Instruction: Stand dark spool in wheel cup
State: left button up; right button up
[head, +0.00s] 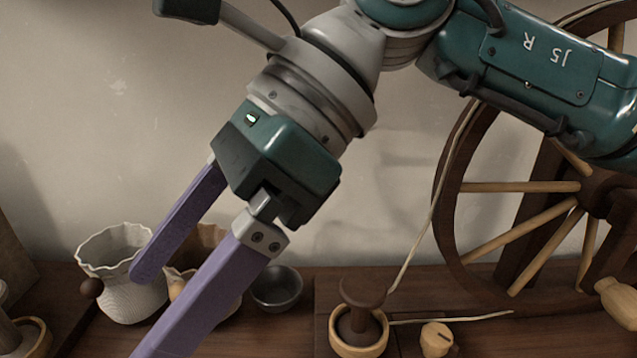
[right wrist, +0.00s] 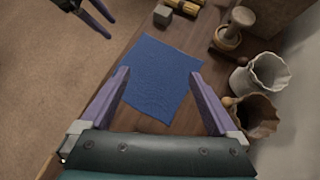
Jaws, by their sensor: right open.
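The dark spool (head: 362,291) stands upright in a pale wooden cup (head: 343,347) beside the spoked wheel (head: 448,190) in the head view. Its lower end is hidden by the cup rim. My right gripper (head: 143,315) is open and empty, with purple fingers apart, well to the left of the spool and in front of the pots. In the right wrist view my right gripper (right wrist: 160,73) spans a blue cloth without holding it. My left gripper (right wrist: 110,29) shows at the top left of that view, its fingers apart and empty.
A white fluted pot (head: 130,300), a brown pot (right wrist: 262,104) and a grey bowl (head: 277,289) stand along the wall. A pale spool in a cup (right wrist: 226,38) is near the pots. A blue cloth (right wrist: 160,55) lies flat. A small wooden knob (head: 436,340) sits right of the dark spool.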

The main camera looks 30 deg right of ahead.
jog(key=a+r+m+t+y, duration=0.3)
jog(key=a+r+m+y, duration=0.35)
jog(key=r+y, duration=0.4)
jog(key=w+d+r+m+t+h, duration=0.5)
jog(key=r+m+t, duration=0.3)
jog(key=m+t, duration=0.6)
jog(key=w+d+f+m+g+h, duration=0.1)
jog(key=w+d+f+m+h, duration=0.1)
jog(key=d+f+m+h, duration=1.65)
jog(key=s+a+f+m+g+y, duration=0.1)
jog(key=s+f+m+g, duration=0.4)
jog(key=s, duration=0.5)
jog(key=s+a+f+m+g+y, duration=0.1)
jog(key=s+f+m+g+y, duration=0.1)
jog(key=s+f+m+g, duration=0.4)
jog(key=s+f+g, duration=0.1)
jog(key=s, duration=0.3)
jog(key=shift+s+f+g+y, duration=0.35)
jog(key=shift+g+y, duration=0.05)
